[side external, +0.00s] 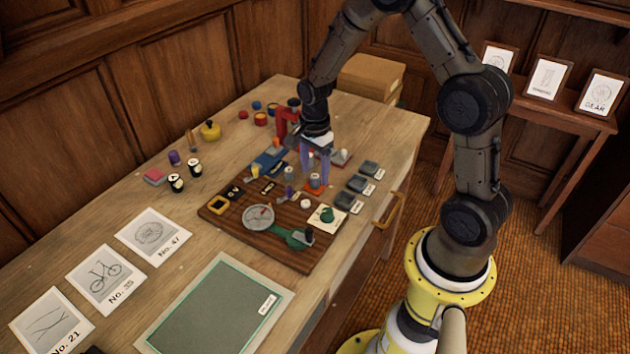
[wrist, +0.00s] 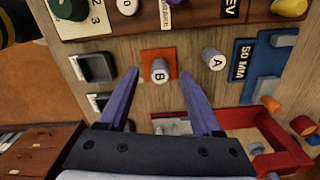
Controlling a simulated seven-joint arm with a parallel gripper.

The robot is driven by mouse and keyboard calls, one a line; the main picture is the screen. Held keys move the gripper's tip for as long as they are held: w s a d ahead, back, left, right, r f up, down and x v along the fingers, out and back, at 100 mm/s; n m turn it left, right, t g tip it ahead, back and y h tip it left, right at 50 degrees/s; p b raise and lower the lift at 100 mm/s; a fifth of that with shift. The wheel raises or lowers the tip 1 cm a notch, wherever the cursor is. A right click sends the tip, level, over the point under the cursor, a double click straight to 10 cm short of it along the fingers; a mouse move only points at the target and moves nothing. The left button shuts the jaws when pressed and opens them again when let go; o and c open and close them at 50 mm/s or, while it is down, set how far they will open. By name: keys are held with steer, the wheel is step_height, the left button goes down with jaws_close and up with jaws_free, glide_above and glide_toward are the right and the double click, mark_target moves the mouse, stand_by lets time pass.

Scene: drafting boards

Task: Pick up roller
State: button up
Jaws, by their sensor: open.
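Short pale cylinders marked with letters stand near my gripper; none is labelled as a roller, so I cannot tell which one it is. The cylinder marked B (wrist: 160,71) stands upright on an orange square (wrist: 152,57), seen between my fingers in the wrist view. It also shows in the side view (side external: 315,181). The cylinder marked A (wrist: 214,60) stands just right of my right finger in the wrist view and shows in the side view (side external: 289,173). My gripper (side external: 316,178) is open, with purple fingers pointing down at the B cylinder. Nothing is held.
A wooden board (side external: 230,225) with small parts lies in front. Dark trays (wrist: 95,68) sit left of the fingers in the wrist view. A blue 50 MM piece (wrist: 268,62) and a red frame (wrist: 262,130) stand to the right. A green mat (side external: 210,308) lies near the front.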

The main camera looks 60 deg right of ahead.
steer(key=shift+f, duration=1.15)
jaws_close()
